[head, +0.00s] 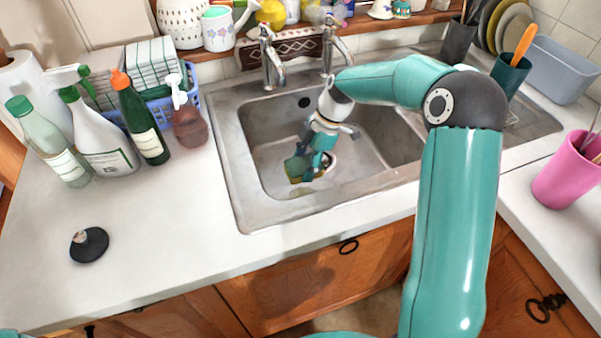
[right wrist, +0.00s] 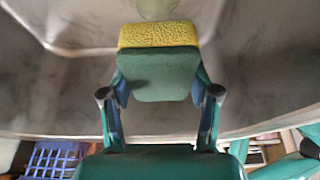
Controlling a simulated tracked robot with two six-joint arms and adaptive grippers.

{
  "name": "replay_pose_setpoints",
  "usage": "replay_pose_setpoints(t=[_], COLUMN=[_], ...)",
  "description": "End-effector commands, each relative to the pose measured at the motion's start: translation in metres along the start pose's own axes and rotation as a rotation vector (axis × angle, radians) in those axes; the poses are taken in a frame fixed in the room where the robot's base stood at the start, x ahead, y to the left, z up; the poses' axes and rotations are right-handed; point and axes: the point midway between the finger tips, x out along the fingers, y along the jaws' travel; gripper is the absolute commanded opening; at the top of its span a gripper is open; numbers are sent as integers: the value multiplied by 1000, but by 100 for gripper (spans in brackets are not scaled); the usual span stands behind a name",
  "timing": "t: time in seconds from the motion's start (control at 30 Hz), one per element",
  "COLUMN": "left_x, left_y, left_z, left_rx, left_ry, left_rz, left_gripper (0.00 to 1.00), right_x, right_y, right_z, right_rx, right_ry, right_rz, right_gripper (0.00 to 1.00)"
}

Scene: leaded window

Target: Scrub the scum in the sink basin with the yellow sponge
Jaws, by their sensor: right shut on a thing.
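The yellow sponge (head: 293,170), with a green layer on one side, is inside the steel sink basin (head: 377,124). My right gripper (head: 306,158) reaches down into the basin and is shut on the sponge. In the right wrist view the sponge (right wrist: 158,36) sits between both fingers, yellow face away from the palm. A dull greenish patch (right wrist: 157,8), which looks like scum, shows just beyond the sponge. In the head view the sponge is low, near the basin floor; I cannot tell if it touches. My left gripper is not in view.
Two taps (head: 270,60) stand behind the basin. Several bottles (head: 138,118) and a blue rack (head: 197,88) stand to its left. A pink cup (head: 566,172) stands at the right.

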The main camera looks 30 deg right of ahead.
Motion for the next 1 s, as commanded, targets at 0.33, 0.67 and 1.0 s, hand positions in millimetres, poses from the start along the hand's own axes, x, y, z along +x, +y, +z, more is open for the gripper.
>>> replay_pose_setpoints(t=[0.33, 0.67, 1.0], left_x=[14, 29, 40], left_y=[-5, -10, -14], left_z=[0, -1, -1], left_rx=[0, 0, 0], left_ry=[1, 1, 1], left_rz=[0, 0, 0], left_gripper=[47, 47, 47], right_x=[34, 62, 85], right_y=[0, 0, 0], right_z=[12, 22, 32], right_rx=[-3, -4, -5], right_ry=[0, 0, 0], right_rz=[-2, -4, -4], right_gripper=[33, 33, 33])
